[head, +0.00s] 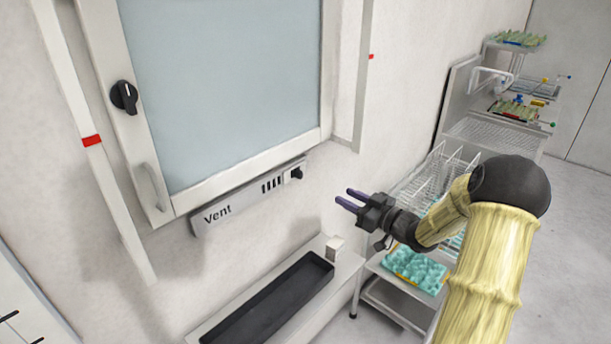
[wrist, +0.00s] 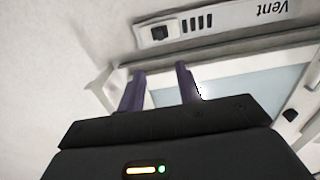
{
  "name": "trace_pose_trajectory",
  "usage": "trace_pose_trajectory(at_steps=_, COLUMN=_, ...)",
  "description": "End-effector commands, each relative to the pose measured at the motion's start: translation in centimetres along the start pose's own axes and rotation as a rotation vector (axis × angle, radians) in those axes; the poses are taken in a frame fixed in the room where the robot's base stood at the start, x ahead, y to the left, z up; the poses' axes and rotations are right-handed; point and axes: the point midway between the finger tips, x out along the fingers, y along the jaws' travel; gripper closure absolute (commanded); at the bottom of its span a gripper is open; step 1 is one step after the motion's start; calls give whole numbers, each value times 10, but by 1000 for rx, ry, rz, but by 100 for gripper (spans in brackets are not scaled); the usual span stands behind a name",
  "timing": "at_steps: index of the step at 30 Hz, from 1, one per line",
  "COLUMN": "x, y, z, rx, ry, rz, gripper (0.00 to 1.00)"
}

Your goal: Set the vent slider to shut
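The vent panel (head: 248,197) is a pale bar marked "Vent" below the glazed door. Its black slider knob (head: 297,174) sits at the right end, to the right of several dark slots (head: 271,184). In the wrist view the panel appears upside down, with the knob (wrist: 159,32) left of the slots (wrist: 197,23). My gripper (head: 345,201) is to the right of the knob and apart from it, with its two purple fingers spread and nothing between them. The fingers also show in the wrist view (wrist: 160,84), below the panel in the picture.
The glazed door (head: 153,207) has a black rotary knob (head: 124,97) and a handle (head: 153,187). A ledge with a black trough (head: 270,303) and a small white block (head: 335,248) lies below.

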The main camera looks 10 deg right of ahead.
Motion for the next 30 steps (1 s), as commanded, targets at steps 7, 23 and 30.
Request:
trace_pose_trajectory(at_steps=7, x=41, y=-1, z=-2, rx=3, ry=0, rz=-3, gripper=65)
trace_pose_trajectory(at_steps=23, x=135, y=-2, z=-2, rx=3, ry=-1, rz=-2, gripper=65)
trace_pose_trajectory(at_steps=30, x=159, y=0, z=-1, rx=2, ry=-1, rz=2, gripper=65)
